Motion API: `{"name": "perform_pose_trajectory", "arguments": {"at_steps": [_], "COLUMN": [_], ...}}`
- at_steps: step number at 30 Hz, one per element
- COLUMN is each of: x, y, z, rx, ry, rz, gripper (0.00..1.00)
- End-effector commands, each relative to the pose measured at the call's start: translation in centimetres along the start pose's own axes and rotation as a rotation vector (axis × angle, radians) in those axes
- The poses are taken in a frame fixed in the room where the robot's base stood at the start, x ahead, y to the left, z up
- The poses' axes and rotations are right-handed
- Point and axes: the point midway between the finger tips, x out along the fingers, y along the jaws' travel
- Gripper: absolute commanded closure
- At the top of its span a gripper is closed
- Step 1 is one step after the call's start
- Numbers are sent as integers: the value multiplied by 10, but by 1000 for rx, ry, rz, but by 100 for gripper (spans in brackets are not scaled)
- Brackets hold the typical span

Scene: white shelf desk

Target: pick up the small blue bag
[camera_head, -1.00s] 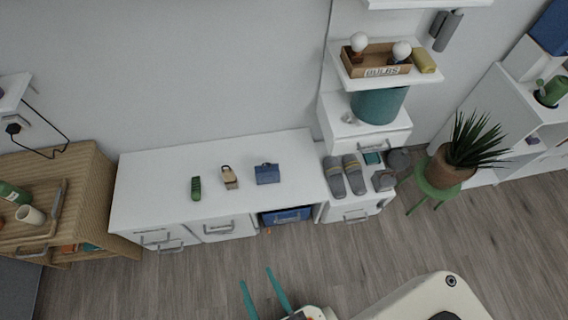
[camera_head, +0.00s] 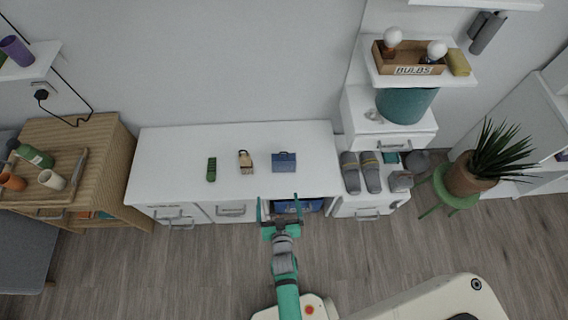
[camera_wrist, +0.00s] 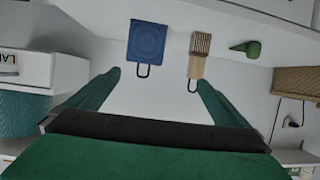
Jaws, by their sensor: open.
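Grey slippers (camera_head: 361,172) sit on the drawer unit to the right. A blue item (camera_head: 311,205) fills the open compartment below.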

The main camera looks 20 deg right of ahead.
Motion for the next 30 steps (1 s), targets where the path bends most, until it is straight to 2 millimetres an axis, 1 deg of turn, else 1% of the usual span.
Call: {"name": "perform_pose_trajectory", "arguments": {"at_steps": [1,3,6,9,15,24,30], "x": [24,49,79,99,121,160,171], "y": [5,13,22,30,37,39,40], "z": [-2,-3,-6,-8,-10,-9,-9], "rx": [6,12,23,30,36,36,37], "ry": [-1,-10,-21,-30,-37,-37,-37], "rz": [14,31,51,67,80,79,79], "gripper": [0,0,0,0,0,0,0]}}
